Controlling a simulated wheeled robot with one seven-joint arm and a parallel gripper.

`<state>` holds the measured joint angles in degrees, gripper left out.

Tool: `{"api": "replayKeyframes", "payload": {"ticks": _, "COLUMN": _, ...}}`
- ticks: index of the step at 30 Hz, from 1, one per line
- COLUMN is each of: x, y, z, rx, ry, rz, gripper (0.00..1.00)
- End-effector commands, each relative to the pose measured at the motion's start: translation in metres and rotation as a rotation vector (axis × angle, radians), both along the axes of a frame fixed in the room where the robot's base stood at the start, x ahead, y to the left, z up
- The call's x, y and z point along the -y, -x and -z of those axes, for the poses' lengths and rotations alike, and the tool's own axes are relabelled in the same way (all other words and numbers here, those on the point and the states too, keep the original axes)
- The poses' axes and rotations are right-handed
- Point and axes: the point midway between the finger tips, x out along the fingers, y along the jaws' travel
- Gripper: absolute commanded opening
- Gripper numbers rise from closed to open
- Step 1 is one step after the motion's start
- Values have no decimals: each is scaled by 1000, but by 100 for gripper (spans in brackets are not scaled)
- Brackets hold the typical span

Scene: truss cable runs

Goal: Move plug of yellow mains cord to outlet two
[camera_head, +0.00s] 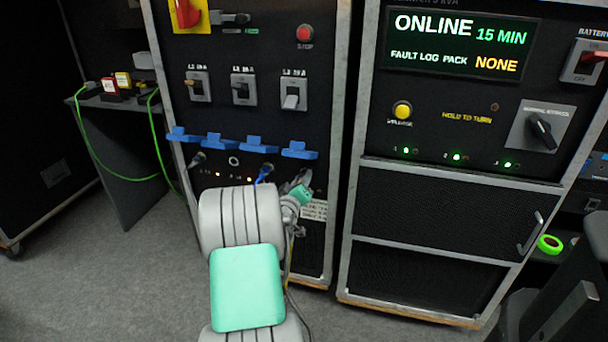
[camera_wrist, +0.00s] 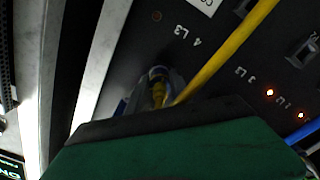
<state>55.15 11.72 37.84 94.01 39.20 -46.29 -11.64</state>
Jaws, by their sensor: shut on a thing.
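My gripper (camera_head: 303,180) is at the fourth, rightmost outlet of the left rack, below its raised blue lid. The wrist view shows my gripper (camera_wrist: 157,90) shut on the plug of the yellow mains cord, with a bit of yellow (camera_wrist: 158,93) between the fingers. The yellow cord (camera_wrist: 222,62) runs up to the right, past the labels 4 L3 and 3 L3. The second outlet from the left (camera_head: 234,161) looks like an empty round socket under a raised blue lid. I cannot tell whether the held plug is seated in the fourth outlet.
A dark plug (camera_head: 197,160) is at the first outlet and a blue plug (camera_head: 265,173) at the third, beside my gripper. Several blue lids (camera_head: 220,141) stick out above the row. A second rack (camera_head: 440,215) stands close on the right. Open floor (camera_head: 130,280) lies in front.

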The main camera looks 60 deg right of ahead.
Motion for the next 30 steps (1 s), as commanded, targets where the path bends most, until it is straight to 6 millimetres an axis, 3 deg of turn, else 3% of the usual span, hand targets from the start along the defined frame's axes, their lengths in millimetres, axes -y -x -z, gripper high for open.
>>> {"api": "replayKeyframes", "payload": {"ticks": 6, "x": 1, "y": 0, "z": -4, "rx": -15, "ry": 7, "rz": 1, "gripper": 0}}
{"api": "replayKeyframes", "payload": {"ticks": 16, "x": 2, "y": 0, "z": -4, "rx": -225, "ry": 40, "rz": 2, "gripper": 0}}
{"api": "replayKeyframes", "payload": {"ticks": 30, "x": 0, "y": 0, "z": -3, "rx": -235, "ry": 44, "rz": 2, "gripper": 0}}
